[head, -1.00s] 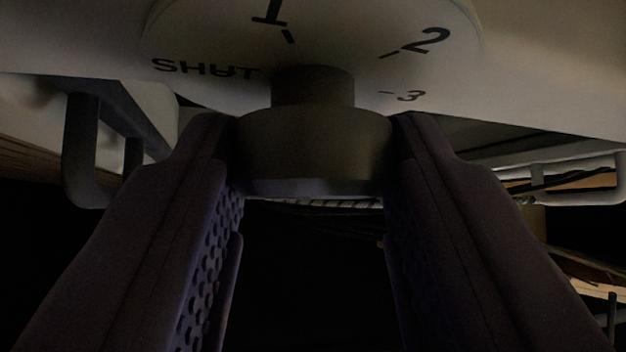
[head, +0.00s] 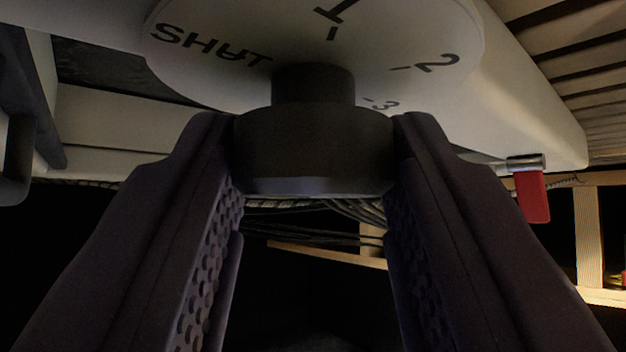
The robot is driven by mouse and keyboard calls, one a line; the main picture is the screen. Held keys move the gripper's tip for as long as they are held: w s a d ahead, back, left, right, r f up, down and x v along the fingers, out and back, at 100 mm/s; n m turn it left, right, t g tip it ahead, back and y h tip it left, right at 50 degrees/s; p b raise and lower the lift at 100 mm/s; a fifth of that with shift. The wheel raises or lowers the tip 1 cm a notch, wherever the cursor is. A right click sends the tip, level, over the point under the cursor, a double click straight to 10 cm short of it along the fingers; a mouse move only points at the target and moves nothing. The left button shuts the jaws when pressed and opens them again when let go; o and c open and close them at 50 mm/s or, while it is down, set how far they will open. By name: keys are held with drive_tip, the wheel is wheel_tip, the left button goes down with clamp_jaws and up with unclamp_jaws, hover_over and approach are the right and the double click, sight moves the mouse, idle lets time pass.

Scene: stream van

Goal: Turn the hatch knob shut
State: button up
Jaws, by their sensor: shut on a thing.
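The hatch knob (head: 314,150) is a dark round cap on a narrower neck in the head view, hanging below a pale dial plate (head: 240,85). The plate is marked SHUT at left, 1 at top, 2 at right and 3 at lower right. My gripper (head: 314,165) has one finger on each side of the knob and is shut on it. I see no pointer on the knob, so I cannot tell which mark it is set to.
A pale panel (head: 525,105) carries the dial. A red-handled fitting (head: 532,195) hangs at the right. A grey bracket (head: 18,160) is at the left edge. Cables (head: 340,210) and wooden beams (head: 588,230) lie beyond; the space between my fingers is dark.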

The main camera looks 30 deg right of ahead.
drive_tip(key=shift+r, duration=0.1)
drive_tip(key=o, duration=1.1)
drive_tip(key=shift+c, duration=0.2)
drive_tip(key=shift+s+a+f, duration=0.15)
drive_tip(key=shift+s+f, duration=0.05)
drive_tip(key=shift+f, duration=0.25)
drive_tip(key=b+v, duration=0.1)
drive_tip(key=v, duration=0.6)
drive_tip(key=shift+b, duration=0.35)
